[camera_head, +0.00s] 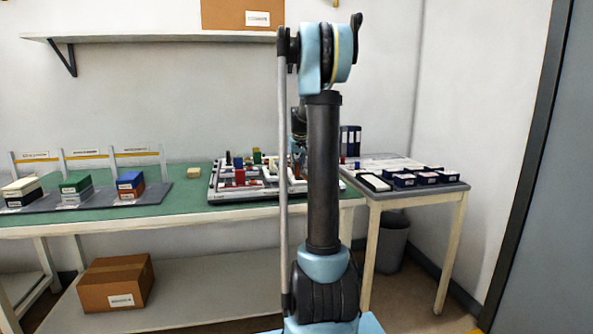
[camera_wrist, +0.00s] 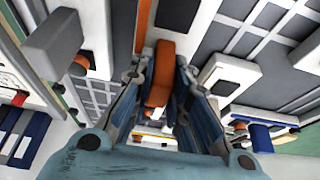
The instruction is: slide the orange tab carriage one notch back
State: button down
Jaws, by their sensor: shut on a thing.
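In the wrist view, the orange tab (camera_wrist: 160,72) stands up between the two blue-grey fingers of my gripper (camera_wrist: 161,82), which is shut on it. A long orange strip (camera_wrist: 144,22) runs away from the tab in a narrow dark slot between white and grey blocks. In the head view, my arm's upright link hides most of the gripper and the tab. The white and grey feeder board (camera_head: 215,196) shows to the left of my arm, on the green-topped bench (camera_head: 185,201).
White blocks with dark sockets (camera_wrist: 222,80) and a grey block (camera_wrist: 52,45) stand close on both sides of the fingers. Small boxes (camera_head: 75,190) stand on a grey rack at the bench's left. A side table (camera_head: 372,194) with dark trays is at the right.

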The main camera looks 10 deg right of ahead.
jog(key=w, duration=0.8)
jog(key=shift+w, duration=0.4)
jog(key=c, duration=1.5)
grip_release()
jog(key=shift+r, duration=0.1)
jog(key=v, duration=1.1)
jog(key=shift+s+r, duration=0.25)
jog(key=shift+r, duration=0.05)
